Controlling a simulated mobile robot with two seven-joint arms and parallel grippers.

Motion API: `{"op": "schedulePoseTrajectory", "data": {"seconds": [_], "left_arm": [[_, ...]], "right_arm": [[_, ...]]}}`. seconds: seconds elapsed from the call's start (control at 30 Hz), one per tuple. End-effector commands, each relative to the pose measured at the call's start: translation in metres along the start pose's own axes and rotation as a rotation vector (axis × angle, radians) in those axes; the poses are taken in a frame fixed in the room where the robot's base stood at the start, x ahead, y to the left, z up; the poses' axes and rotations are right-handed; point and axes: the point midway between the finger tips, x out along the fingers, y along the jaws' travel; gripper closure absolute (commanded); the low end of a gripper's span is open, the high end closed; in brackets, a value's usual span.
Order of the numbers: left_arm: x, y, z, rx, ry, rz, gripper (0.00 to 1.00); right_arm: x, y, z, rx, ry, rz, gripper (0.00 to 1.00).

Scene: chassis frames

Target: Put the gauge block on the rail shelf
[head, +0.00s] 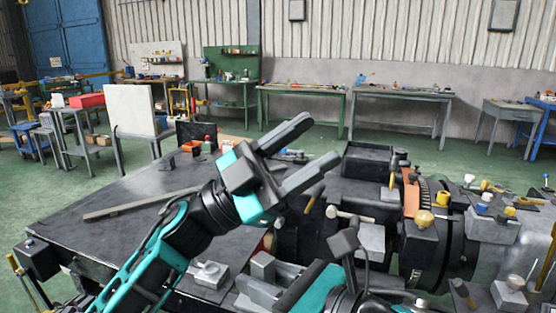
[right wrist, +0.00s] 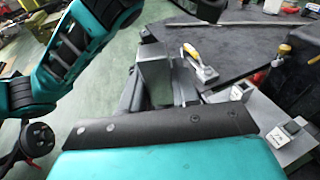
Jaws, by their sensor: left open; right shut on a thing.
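A plain grey block, which I take for the gauge block (right wrist: 155,82), is between the fingers of my right gripper (right wrist: 158,88) in the right wrist view. In the head view the grey block (head: 262,264) is low in the middle, at the tips of my right gripper (head: 258,278), partly hidden by it. My left gripper (head: 322,140) is open and empty, raised over the bench, its two dark fingers pointing up and right. I cannot pick out the rail shelf with certainty in either view.
The dark bench top (head: 130,195) is mostly bare at left, with a long flat bar (head: 140,203) on it. A small grey block with a knob (head: 210,273) sits near its front edge.

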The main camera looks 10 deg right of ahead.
Motion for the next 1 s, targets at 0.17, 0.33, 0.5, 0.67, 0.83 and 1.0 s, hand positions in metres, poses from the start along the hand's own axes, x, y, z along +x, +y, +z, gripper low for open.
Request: {"op": "schedulePoseTrajectory", "data": {"seconds": [0.17, 0.33, 0.5, 0.67, 0.83, 1.0], "left_arm": [[0.044, 0.025, -0.025, 0.046, 0.015, 0.320, 0.45], [0.066, 0.050, -0.037, 0.085, -0.050, 0.612, 0.45], [0.074, 0.068, -0.041, 0.132, -0.190, 0.885, 0.45], [0.071, 0.070, -0.040, 0.187, -0.391, 1.102, 0.45], [0.062, 0.057, -0.041, 0.255, -0.674, 1.279, 0.45], [0.042, 0.038, -0.046, 0.295, -1.034, 1.402, 0.45]], "right_arm": [[0.000, 0.000, 0.000, 0.000, -0.001, 0.000, 0.99], [0.000, 0.000, 0.000, 0.000, -0.001, 0.000, 0.99], [0.000, 0.000, 0.000, 0.000, -0.001, 0.000, 0.99], [0.000, 0.000, 0.000, 0.000, -0.001, 0.000, 0.99], [0.000, 0.000, 0.000, -0.001, -0.001, 0.000, 0.99], [0.000, 0.000, 0.000, 0.000, -0.001, 0.000, 0.99]]}}
